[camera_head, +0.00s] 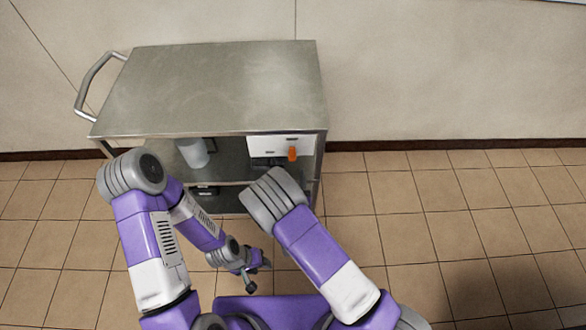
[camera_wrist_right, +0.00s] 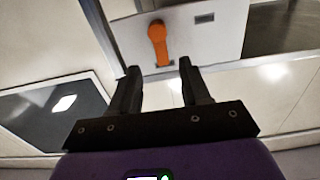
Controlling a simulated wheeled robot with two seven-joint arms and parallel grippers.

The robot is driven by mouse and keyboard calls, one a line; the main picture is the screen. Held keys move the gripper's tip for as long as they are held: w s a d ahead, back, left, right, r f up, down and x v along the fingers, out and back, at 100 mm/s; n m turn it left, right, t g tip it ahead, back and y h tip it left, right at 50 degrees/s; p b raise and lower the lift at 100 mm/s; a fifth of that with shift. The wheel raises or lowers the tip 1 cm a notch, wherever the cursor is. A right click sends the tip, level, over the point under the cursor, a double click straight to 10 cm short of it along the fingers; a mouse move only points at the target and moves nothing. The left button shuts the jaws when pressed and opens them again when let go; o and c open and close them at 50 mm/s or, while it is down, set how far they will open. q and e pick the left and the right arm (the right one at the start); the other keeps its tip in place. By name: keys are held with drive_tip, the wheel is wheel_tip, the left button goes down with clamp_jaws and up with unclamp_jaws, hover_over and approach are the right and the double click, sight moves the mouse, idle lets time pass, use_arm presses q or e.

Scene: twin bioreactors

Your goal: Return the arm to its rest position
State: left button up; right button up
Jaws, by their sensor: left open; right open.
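My left gripper (camera_head: 258,276) is open and empty, low in front of the cart and pointing down and to the right in the head view. My right arm reaches up to the cart's right side. Its gripper is mostly hidden behind the arm in the head view. In the right wrist view my right gripper (camera_wrist_right: 158,68) is open with nothing between its fingers. An orange handle (camera_wrist_right: 158,42) on a white panel (camera_wrist_right: 205,30) lies beyond the fingertips, apart from them as far as I can tell. The handle also shows in the head view (camera_head: 292,154).
A steel cart (camera_head: 215,85) with a bare top and a side push handle (camera_head: 90,85) stands against the wall. A pale cylindrical container (camera_head: 193,153) is on its upper inner shelf. Tiled floor (camera_head: 450,220) to the right is clear.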

idle(0.5)
drive_tip(key=s+d+f+m+g+p, duration=0.1)
drive_tip(key=s+d+f+g, duration=0.25)
drive_tip(key=f, duration=0.25)
drive_tip(key=s+d+f+m+g, duration=0.1)
drive_tip(key=s+d+f+g, duration=0.1)
drive_tip(key=d+f+g, duration=0.25)
drive_tip(key=s+f+g+y+p, duration=0.1)
drive_tip(key=s+g+y, duration=0.3)
drive_tip(key=s+g, duration=0.5)
drive_tip(key=s+f, duration=0.1)
drive_tip(key=s, duration=0.7)
drive_tip(key=shift+g+p, duration=0.3)
drive_tip(key=shift+s+m, duration=0.15)
drive_tip(key=shift+m, duration=0.15)
